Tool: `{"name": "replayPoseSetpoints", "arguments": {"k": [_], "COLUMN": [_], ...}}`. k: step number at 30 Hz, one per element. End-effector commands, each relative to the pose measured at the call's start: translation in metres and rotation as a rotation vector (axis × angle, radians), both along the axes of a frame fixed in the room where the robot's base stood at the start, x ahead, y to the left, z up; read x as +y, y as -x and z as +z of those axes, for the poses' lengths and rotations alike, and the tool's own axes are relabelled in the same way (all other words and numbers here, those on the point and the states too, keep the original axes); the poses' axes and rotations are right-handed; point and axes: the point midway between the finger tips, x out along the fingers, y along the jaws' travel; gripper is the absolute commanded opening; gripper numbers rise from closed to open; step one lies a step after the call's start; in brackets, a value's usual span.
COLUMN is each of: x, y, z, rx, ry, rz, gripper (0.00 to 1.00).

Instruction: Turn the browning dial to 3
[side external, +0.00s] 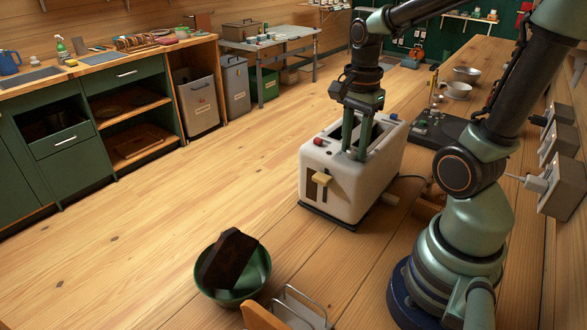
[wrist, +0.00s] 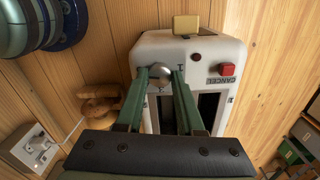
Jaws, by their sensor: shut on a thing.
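A white toaster (side external: 330,185) stands on the wooden counter; in the wrist view its top (wrist: 205,48) fills the middle. The browning dial (wrist: 160,78) is a round silvery knob on the toaster's top, near the lever end. My gripper (wrist: 160,75) is shut on the dial, with one green finger on each side of it. In the side view my gripper (side external: 354,155) reaches straight down to the toaster top, and the dial is hidden there. A small mark shows beside the dial; the dial's setting cannot be read.
A red cancel button (wrist: 227,69) sits right of the dial, and the beige lever (wrist: 186,25) sticks out at the toaster's end. Two dark slots lie close to the fingers. A green bowl (side external: 234,297) holding a dark block and a wire rack (side external: 300,308) stand nearer the camera.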

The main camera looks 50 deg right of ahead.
Motion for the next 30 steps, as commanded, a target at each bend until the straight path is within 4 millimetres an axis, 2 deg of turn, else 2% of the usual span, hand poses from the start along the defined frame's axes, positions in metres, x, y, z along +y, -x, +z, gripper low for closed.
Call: {"name": "replayPoseSetpoints", "arguments": {"k": [11, 30], "x": [0.0, -0.0001], "y": [-0.0003, -0.0007], "z": [0.0008, 0.0011], "rx": [-0.001, -0.002], "ry": [0.0, 0.002], "rz": [0.157, 0.75], "gripper": [0.0, 0.0]}}
